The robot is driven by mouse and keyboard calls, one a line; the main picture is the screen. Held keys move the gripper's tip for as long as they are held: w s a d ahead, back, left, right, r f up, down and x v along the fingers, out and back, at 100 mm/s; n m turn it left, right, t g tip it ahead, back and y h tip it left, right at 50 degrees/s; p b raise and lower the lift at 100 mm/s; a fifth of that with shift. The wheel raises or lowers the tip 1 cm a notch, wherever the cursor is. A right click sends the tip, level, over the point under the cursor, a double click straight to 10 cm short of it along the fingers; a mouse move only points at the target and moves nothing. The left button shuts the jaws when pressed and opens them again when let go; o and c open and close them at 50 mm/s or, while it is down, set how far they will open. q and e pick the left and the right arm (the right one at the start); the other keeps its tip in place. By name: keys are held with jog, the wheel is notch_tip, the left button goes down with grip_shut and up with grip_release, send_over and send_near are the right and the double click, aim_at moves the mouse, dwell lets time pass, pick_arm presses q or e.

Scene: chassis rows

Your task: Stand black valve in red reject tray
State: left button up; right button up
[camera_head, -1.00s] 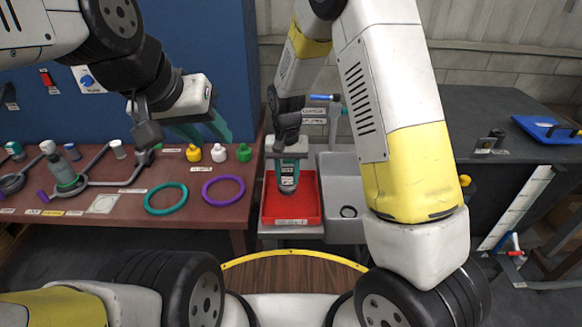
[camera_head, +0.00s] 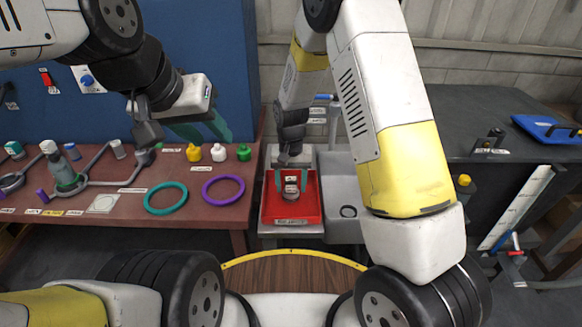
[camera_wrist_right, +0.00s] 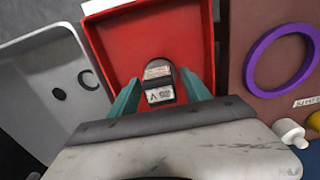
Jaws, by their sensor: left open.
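The black valve (camera_head: 291,188), with pale labels, is in the red reject tray (camera_head: 308,211). It looks upright; its base is hard to make out. My right gripper (camera_head: 291,184) is open, with one teal finger on each side of the valve. The right wrist view shows the valve (camera_wrist_right: 158,84) between the spread fingers (camera_wrist_right: 160,88), with small gaps, over the red tray floor (camera_wrist_right: 140,38). My left gripper (camera_head: 205,131) is open and empty above the back of the brown table.
A grey tray (camera_head: 346,190) adjoins the red tray on the right. The brown table (camera_head: 125,200) on the left holds a purple ring (camera_head: 223,188), a teal ring (camera_head: 166,198) and several small bottles. A dark bench (camera_head: 480,120) stands at the right.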

notch_tip(320, 180, up, 12)
jog(key=s+d+r+t+y, duration=0.1)
jog(key=s+d+r, duration=0.2)
jog(key=d+r, duration=0.35)
jog(key=s+d+r+t, duration=0.1)
jog(key=s+d+r, duration=0.1)
jog(key=s+r, duration=0.2)
jog(key=s+d+r+t, duration=0.2)
jog(key=s+d+r, duration=0.1)
jog(key=s, duration=0.4)
jog(key=s+d+r+t+y, duration=0.1)
jog(key=s+d+r+t, duration=0.1)
jog(key=s+r, duration=0.3)
jog(key=shift+s+d+r+n, duration=0.15)
jog(key=shift+s+d+n, duration=0.2)
jog(key=shift+s, duration=0.5)
jog(key=shift+c, duration=0.3)
